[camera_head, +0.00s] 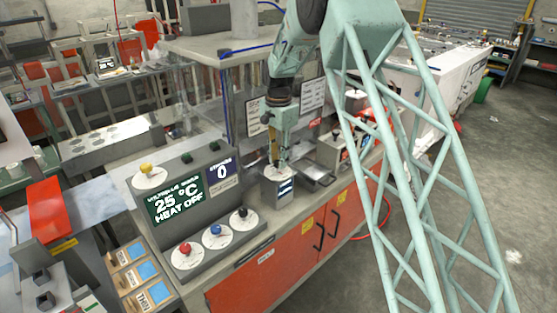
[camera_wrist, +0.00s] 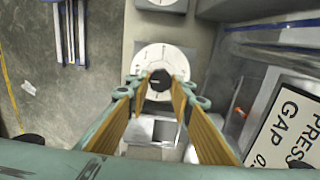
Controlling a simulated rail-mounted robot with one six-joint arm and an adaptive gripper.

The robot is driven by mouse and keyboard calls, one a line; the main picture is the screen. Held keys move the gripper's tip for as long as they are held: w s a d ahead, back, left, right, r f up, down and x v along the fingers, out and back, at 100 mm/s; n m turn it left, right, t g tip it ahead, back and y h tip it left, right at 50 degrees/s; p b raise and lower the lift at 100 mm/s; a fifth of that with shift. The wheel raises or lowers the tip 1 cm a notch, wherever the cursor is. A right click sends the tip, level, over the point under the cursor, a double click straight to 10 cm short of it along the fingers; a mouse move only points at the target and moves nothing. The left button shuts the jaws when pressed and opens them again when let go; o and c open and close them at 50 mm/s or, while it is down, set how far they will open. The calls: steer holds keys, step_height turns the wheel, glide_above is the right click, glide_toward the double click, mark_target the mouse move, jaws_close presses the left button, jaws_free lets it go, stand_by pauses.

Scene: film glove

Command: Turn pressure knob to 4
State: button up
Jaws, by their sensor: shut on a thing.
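My gripper (camera_head: 279,163) points down over a small grey box with a white dial (camera_head: 277,174) on the bench. In the wrist view my gripper (camera_wrist: 159,82) has its orange-padded fingers on either side of a black round knob (camera_wrist: 158,77), shut on it. The knob sits in the middle of a white dial plate (camera_wrist: 157,59) with small dark marks. The marks are too small to read, so I cannot tell the setting. In the head view the fingers mostly hide the knob.
A control panel (camera_head: 203,206) with a green "25 °C HEAT OFF" display (camera_head: 178,203) and several coloured knobs stands left of the box. A sign (camera_wrist: 290,120) reading "PRESS GAP" shows at right in the wrist view. Orange cabinet doors (camera_head: 290,252) are below the bench.

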steer(key=o, duration=0.9)
step_height(320, 180, up, 12)
stand_by(0.7)
